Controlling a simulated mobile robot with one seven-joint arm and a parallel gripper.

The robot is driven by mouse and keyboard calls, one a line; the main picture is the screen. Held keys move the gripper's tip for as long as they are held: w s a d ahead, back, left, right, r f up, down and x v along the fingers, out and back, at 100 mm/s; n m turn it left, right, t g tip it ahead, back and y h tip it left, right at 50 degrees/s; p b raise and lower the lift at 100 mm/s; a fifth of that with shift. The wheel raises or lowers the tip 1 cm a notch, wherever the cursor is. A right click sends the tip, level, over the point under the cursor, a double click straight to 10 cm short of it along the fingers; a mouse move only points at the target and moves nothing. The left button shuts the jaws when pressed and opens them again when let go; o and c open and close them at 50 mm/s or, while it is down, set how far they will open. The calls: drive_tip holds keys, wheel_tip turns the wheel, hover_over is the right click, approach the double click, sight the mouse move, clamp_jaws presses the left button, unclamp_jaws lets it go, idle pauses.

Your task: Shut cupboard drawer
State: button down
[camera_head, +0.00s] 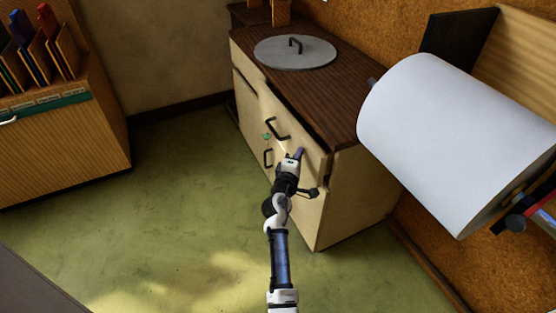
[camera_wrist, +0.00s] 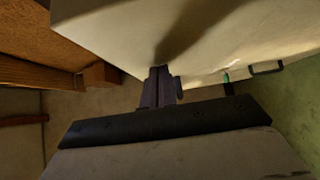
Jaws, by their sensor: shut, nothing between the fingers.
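The cupboard (camera_head: 340,190) is cream with a dark wood top. Its upper drawer (camera_head: 292,122) has a cream front with a black bar handle (camera_head: 277,128). The drawer front stands slightly proud of the cupboard, with a dark gap along its top edge under the worktop. My gripper (camera_head: 299,154) is shut and empty at the lower right part of the drawer front, right of and below the handle. In the wrist view the closed fingers (camera_wrist: 158,86) point at the cream panel (camera_wrist: 200,35) and overlap it; I cannot tell whether they touch.
A lower handle (camera_head: 268,157) and a small green piece (camera_head: 266,136) are on the cupboard front. A round grey lid (camera_head: 295,51) lies on the worktop. A large white roll (camera_head: 455,140) hangs at the right. A wooden file cabinet (camera_head: 65,135) stands left. The green floor (camera_head: 180,200) between is clear.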

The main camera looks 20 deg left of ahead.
sight(309, 156)
drive_tip(key=w+d, duration=0.3)
drive_tip(key=shift+w, duration=0.25)
drive_tip(key=shift+w+d+r+p, duration=0.1)
drive_tip(key=shift+w+d+p, duration=0.1)
drive_tip(key=shift+p, duration=0.1)
